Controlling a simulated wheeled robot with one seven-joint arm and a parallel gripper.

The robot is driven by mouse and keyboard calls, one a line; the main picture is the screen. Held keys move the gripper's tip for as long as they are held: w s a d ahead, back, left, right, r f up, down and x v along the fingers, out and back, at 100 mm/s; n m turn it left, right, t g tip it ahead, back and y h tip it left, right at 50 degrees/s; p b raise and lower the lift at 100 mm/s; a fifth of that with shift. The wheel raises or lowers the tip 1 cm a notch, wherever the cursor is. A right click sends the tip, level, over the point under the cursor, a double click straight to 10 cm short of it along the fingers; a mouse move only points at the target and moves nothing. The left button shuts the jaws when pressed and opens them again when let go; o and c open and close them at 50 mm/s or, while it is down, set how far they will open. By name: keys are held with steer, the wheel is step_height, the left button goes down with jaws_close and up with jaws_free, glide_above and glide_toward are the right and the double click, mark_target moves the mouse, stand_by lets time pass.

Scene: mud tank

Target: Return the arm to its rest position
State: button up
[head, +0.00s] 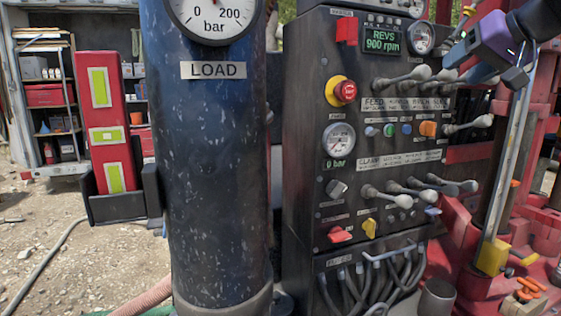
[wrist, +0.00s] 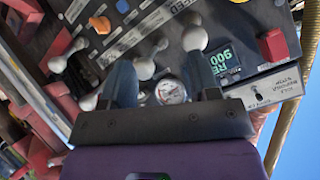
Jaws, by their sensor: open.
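My gripper (head: 464,62) is at the upper right of the head view, by the upper right edge of the dark control panel (head: 310,120). Its purple body shows there, and its dark fingers point left towards the upper row of levers (head: 412,76). In the wrist view my gripper (wrist: 168,88) is open, its two fingers apart, with a small round gauge (wrist: 171,91) visible between them. Pale lever knobs (wrist: 194,38) lie just beyond the fingertips. I see nothing held. Whether a finger touches a lever is unclear.
The dark cylinder marked LOAD (head: 215,160) stands left of the panel. Red machine structure (head: 520,200) and a steel rod (head: 503,160) are close on the right. A red box (head: 104,120) and shelves stand behind left. Gravel ground (head: 45,245) is mostly clear apart from a hose.

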steer(key=s+a+f+g+h, duration=0.2)
steer(key=s+f+g, duration=0.1)
steer(key=s+f, duration=0.8)
steer(key=s+a+f+n+g+h, duration=0.1)
steer(key=s+a+f+g+h, duration=0.1)
steer(key=s+f, duration=0.9)
steer(key=shift+s+f+g, duration=0.2)
steer(key=shift+s+g, duration=0.15)
steer(key=shift+g, duration=0.05)
